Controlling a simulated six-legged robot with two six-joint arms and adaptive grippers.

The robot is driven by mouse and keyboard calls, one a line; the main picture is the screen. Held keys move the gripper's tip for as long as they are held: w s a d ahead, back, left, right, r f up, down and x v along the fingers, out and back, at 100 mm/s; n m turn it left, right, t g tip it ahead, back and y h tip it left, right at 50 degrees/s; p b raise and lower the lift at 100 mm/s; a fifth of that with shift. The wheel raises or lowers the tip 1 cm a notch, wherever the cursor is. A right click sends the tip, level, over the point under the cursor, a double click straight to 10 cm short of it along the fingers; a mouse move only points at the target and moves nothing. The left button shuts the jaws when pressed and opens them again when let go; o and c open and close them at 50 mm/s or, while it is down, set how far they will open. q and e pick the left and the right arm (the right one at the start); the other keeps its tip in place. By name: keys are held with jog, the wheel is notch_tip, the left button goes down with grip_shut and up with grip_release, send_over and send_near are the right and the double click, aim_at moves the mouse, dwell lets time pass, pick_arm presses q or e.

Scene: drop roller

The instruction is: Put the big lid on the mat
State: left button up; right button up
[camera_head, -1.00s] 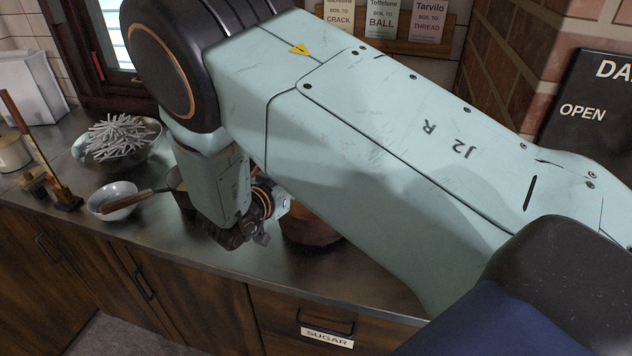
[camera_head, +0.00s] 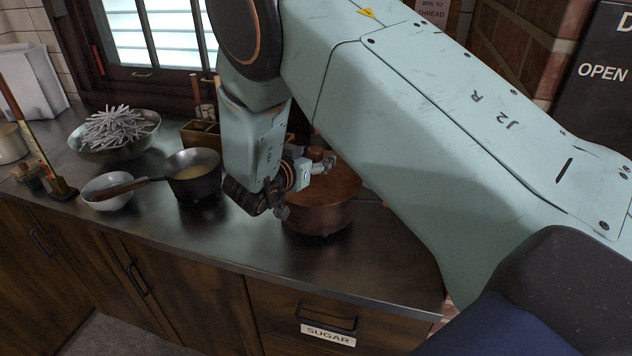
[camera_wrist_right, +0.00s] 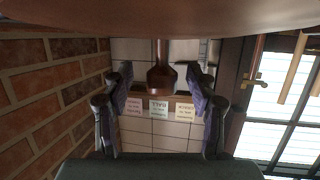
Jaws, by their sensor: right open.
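The big lid is the brownish copper cover (camera_head: 341,178) on the round copper pot (camera_head: 318,218) on the counter, partly hidden behind my right arm and gripper. In the right wrist view, the lid (camera_wrist_right: 160,15) fills the top edge, upside down, and its dark reddish knob (camera_wrist_right: 160,78) stands between the fingers. My right gripper (camera_head: 307,180) is open at the lid's near left side; its fingers also show in the wrist view (camera_wrist_right: 160,98), either side of the knob, with gaps. I cannot make out a mat. My left gripper is not in view.
A saucepan (camera_head: 194,178) with yellowish contents stands left of the pot. Its handle reaches over a small white bowl (camera_head: 107,192). A larger bowl (camera_head: 128,146) holds pale sticks. The counter front (camera_head: 250,250) is clear. A brick wall (camera_wrist_right: 45,90) is close in the wrist view.

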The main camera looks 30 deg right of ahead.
jog(key=shift+w+d+f, duration=0.15)
jog(key=shift+d, duration=0.2)
jog(key=shift+w+d+f, duration=0.25)
jog(key=shift+w+d, duration=0.05)
jog(key=shift+w, duration=0.2)
jog(key=shift+s+a+r, duration=0.15)
jog(key=shift+s+r, duration=0.1)
jog(key=shift+s, duration=0.1)
jog(key=c, duration=0.4)
jog(key=shift+w+f, duration=0.2)
jog(key=c, duration=0.5)
jog(key=shift+s, duration=0.15)
grip_shut()
jog(key=shift+r, duration=0.1)
